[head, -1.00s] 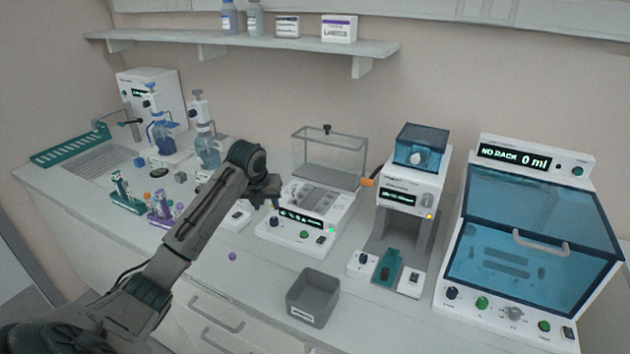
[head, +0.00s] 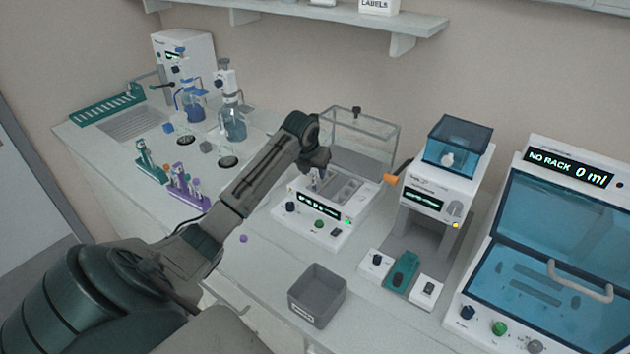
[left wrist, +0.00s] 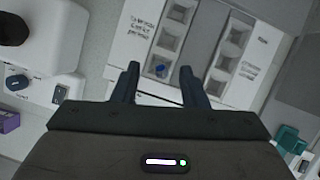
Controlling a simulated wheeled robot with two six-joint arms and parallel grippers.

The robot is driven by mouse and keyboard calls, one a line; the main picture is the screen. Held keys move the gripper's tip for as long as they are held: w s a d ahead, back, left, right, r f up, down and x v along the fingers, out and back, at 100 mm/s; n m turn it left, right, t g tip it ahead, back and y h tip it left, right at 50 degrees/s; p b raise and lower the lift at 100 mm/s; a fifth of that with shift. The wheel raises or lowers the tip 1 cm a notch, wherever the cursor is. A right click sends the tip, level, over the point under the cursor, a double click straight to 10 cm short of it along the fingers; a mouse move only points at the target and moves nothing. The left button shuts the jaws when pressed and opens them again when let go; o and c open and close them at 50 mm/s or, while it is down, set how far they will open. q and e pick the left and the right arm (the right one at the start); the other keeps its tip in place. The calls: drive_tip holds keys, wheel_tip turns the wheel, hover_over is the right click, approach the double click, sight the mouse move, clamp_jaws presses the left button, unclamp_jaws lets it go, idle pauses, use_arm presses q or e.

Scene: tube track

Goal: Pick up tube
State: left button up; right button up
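The same machine (head: 330,233), with a display and a raised clear cover, stands mid-counter in the head view. My right gripper is not in view.
A green rack (head: 150,172) and a purple rack (head: 190,196) with tubes stand at left. A grey bin (head: 317,296) stands in front. A blue-lidded device (head: 440,195) and a large blue-windowed cabinet (head: 545,255) are at right. A small purple piece (head: 243,239) lies on the counter.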

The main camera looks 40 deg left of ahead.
sight(315, 176)
use_arm(q)
drive_tip(key=p+x, duration=0.2)
drive_tip(key=x, duration=0.1)
drive_tip(key=shift+w+f, duration=0.1)
drive_tip(key=shift+w, duration=0.05)
drive_tip(key=shift+f, duration=0.25)
drive_tip(key=shift+w+a+f, duration=0.1)
drive_tip(key=shift+f, duration=0.05)
drive_tip(key=shift+c, duration=0.2)
drive_tip(key=c, duration=0.8)
drive_tip(key=shift+r+b, duration=0.3)
drive_tip(key=shift+r, duration=0.05)
drive_tip(key=shift+r+b, duration=1.75)
drive_tip(key=shift+r, duration=2.95)
